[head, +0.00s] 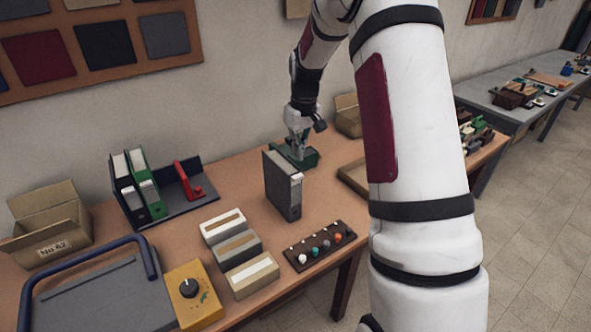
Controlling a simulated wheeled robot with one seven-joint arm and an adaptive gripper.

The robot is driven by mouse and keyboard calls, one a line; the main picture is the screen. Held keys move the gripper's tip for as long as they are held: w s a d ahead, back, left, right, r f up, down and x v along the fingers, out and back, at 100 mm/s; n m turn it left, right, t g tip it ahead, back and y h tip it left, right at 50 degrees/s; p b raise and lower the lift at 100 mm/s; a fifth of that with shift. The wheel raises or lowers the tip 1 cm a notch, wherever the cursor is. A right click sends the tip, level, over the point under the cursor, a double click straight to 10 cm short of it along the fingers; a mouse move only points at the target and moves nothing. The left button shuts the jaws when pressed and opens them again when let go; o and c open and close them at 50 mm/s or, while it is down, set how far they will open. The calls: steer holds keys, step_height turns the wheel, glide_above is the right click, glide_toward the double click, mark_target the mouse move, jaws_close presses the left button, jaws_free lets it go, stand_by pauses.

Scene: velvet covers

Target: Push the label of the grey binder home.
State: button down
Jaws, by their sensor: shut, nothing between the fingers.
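The grey binder (281,186) stands upright near the middle of the wooden table. Its narrow spine faces the front right and carries a pale label (297,179) near the top; how far the label sits in cannot be told at this size. My gripper (299,154) is shut and empty. In the picture it is just above and behind the binder's top right corner, in front of a dark green object (308,157). Whether it touches either one cannot be told.
Label boxes (255,277) and a strip of coloured knobs (320,246) lie in front of the binder. A rack with binders (136,188) and a red part (187,178) stands left. A yellow dial box (194,297) is at front left. Bare table lies beside the binder.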

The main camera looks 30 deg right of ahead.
mark_target(297, 176)
steer(key=shift+w+f, duration=0.1)
steer(key=shift+f, duration=0.05)
steer(key=shift+w+f+b, duration=0.15)
steer(key=shift+f+b, duration=0.25)
steer(key=shift+f, duration=1.3)
steer(key=shift+w+f+b, duration=0.15)
steer(key=shift+f+b, duration=0.2)
steer(key=shift+f, duration=1.3)
steer(key=shift+f, duration=0.1)
